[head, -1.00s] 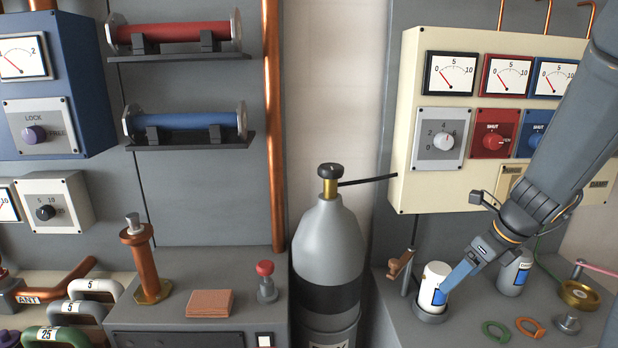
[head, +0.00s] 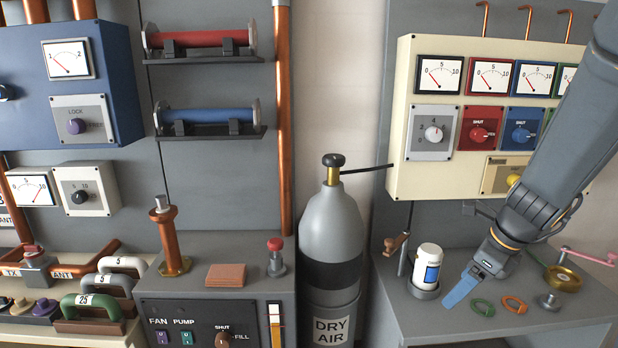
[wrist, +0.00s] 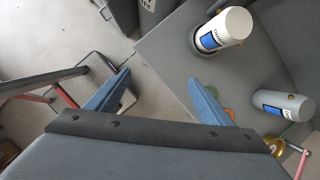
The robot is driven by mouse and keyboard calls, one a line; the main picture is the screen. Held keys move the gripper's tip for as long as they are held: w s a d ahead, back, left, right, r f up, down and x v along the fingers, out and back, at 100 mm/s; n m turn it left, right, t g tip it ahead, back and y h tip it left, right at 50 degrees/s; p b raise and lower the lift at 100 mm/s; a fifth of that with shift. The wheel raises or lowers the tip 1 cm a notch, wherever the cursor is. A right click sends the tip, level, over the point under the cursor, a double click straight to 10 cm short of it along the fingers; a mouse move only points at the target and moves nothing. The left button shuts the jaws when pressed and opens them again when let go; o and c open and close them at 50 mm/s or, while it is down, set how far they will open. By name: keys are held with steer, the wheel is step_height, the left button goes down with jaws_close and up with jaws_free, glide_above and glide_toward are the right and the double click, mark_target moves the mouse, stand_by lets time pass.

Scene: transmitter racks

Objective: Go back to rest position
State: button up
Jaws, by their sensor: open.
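My gripper (head: 462,287) hangs over the right grey bench, pointing down and left, to the right of a white canister and apart from it. In the wrist view its two blue fingers (wrist: 160,100) are spread wide with nothing between them. The white canister (head: 429,262) with a blue label stands upright in a round grey holder on the bench. It also shows in the wrist view (wrist: 228,27). A grey canister with a blue label (wrist: 284,104) shows in the wrist view; in the head view my arm hides it.
A grey gas cylinder (head: 332,240) marked DRY AIR stands left of the bench (head: 420,318). A green ring (head: 483,307), an orange ring (head: 514,304) and a brass reel (head: 562,280) lie near my gripper. A cream gauge panel (head: 400,170) rises behind.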

steer(key=s+a+f+n+g+h+b, duration=0.1)
steer(key=s+a+n, duration=0.4)
steer(key=n, duration=0.8)
steer(key=s+a+f+n+g+h+b, duration=0.1)
steer(key=s+a+f+n+b, duration=0.1)
steer(key=s+a+n, duration=0.3)
steer(key=a+f+n, duration=0.1)
steer(key=a+n, duration=0.3)
steer(key=n, duration=0.5)
steer(key=shift+s+a, duration=0.25)
steer(key=shift+s, duration=0.05)
steer(key=shift+c, duration=0.2)
